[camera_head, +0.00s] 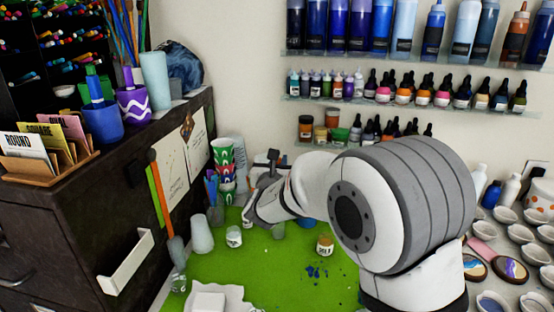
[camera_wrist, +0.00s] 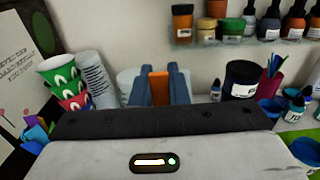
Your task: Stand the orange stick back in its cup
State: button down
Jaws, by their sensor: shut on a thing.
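My gripper (camera_wrist: 160,70) is shut on the orange stick (camera_wrist: 160,92), which shows between its two blue-grey fingers in the wrist view. Only a short orange piece is visible, so its full length and tilt cannot be told. A pale translucent cup (camera_wrist: 127,78) stands behind the fingers, partly hidden by them. In the head view the arm reaches left over the green mat, and I cannot make out the stick in the grip. A cup holding blue and other coloured sticks (camera_head: 211,187) stands left of the arm. Which cup is the stick's own cup is not clear.
Stacked patterned cups (camera_head: 223,160) stand near the wall, also in the wrist view (camera_wrist: 60,75). A dark jar (camera_wrist: 241,80) and a pink cup of sticks (camera_wrist: 269,85) stand to the right. Small jars (camera_head: 325,245) and blue spills (camera_head: 317,272) lie on the green mat (camera_head: 270,285).

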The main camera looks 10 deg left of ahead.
notch_tip(320, 180, down, 9)
jog(key=b, duration=0.8)
jog(key=c, duration=1.3)
grip_release()
jog(key=shift+s+d+b, duration=0.2)
jog(key=shift+s+b, duration=0.2)
jog(key=shift+s, duration=3.5)
